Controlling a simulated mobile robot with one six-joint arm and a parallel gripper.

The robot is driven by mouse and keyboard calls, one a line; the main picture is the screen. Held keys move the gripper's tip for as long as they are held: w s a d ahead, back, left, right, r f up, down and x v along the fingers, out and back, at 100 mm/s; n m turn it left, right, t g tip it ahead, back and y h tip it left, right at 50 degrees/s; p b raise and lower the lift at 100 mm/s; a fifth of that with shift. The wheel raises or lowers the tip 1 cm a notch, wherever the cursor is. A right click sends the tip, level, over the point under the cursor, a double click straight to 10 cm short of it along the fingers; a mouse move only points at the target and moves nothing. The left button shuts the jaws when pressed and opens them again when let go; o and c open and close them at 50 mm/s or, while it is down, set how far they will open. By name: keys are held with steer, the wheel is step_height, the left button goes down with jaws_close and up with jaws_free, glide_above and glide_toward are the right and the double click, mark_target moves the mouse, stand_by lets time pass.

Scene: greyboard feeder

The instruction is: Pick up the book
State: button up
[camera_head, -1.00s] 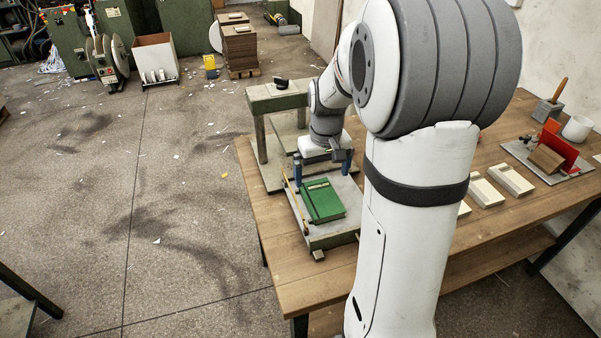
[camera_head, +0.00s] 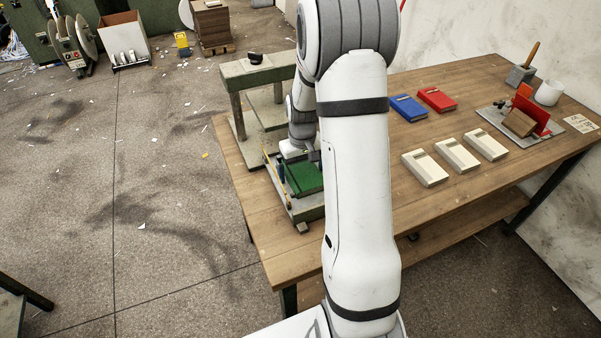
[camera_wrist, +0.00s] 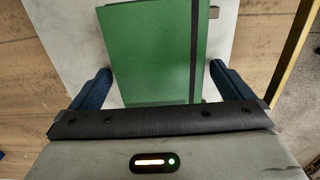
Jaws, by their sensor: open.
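The green book (camera_head: 305,176) lies on the grey plate of a small stand on the table, partly hidden behind my arm. In the wrist view the green book (camera_wrist: 150,50) fills the middle, with a dark band along its right side. My gripper (camera_wrist: 160,72) is open, with one blue finger on each side of the book's near end. A small gap shows between the book and each finger. In the head view my gripper (camera_head: 299,165) is down at the stand, close over the book, and my arm hides its right finger.
A raised green stand (camera_head: 258,72) is behind the book. A yellow rod (camera_head: 276,180) runs beside it on the left. Right of my arm lie a blue book (camera_head: 409,108), a red book (camera_head: 437,99), several pale blocks (camera_head: 456,154) and a fixture plate (camera_head: 490,114).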

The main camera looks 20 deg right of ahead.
steer(key=c, duration=1.1)
steer(key=shift+o, duration=0.2)
steer(key=shift+r, duration=0.15)
